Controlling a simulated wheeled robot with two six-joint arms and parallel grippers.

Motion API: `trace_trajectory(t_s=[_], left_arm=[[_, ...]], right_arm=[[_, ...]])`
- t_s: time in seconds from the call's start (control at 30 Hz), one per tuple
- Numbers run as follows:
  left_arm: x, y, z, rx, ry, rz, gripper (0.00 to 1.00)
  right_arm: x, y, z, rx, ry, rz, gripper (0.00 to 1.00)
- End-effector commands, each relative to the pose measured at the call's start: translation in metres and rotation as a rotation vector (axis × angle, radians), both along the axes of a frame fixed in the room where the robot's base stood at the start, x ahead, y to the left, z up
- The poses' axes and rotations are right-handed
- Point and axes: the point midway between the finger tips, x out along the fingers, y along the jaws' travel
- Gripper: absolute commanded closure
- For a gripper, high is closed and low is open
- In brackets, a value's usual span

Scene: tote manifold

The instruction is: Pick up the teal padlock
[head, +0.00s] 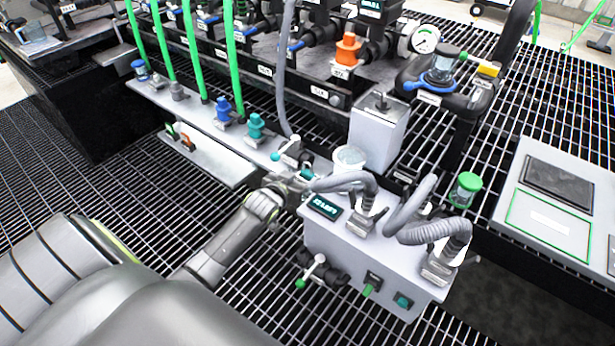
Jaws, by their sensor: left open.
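My left gripper (293,187) reaches in from the lower left and is open, at the left rear edge of the white control box. A small teal piece (306,173) shows right at its fingertips. It may be the teal padlock, but it is partly hidden and too small to tell its shape. I cannot tell whether the fingers touch it. Another teal part (256,127), shaped like a fitting, stands on the long pale rail to the upper left. My right gripper is not in view.
The white control box (340,250) carries thick grey hoses (410,215) close to the right of my gripper. A white cup (349,158) and a grey box (379,130) stand behind. A valve with a white lever (287,150) is just above. Floor grating lies open at left.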

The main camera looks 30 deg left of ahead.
Motion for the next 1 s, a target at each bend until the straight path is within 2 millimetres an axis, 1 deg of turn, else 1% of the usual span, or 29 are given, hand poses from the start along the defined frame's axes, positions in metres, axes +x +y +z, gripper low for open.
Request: trace_trajectory(t_s=[0.13, 0.3, 0.4, 0.6, 0.63, 1.0], left_arm=[[0.020, 0.003, -0.013, -0.001, -0.002, -0.001, 0.34], [0.038, 0.005, -0.021, 0.000, -0.001, 0.000, 0.34], [0.042, 0.005, -0.022, 0.001, -0.001, 0.000, 0.34], [0.042, 0.005, -0.021, 0.000, 0.000, 0.000, 0.34], [0.042, 0.005, -0.021, 0.000, 0.000, 0.000, 0.35], [0.042, 0.005, -0.021, 0.000, 0.000, 0.000, 0.84]], right_arm=[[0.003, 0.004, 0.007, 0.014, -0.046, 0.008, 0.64], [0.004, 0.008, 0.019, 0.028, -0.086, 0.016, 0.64], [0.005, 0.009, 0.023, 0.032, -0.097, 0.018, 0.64], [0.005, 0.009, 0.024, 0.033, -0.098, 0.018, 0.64], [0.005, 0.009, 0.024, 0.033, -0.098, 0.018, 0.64], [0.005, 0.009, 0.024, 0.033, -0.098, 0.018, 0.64]])
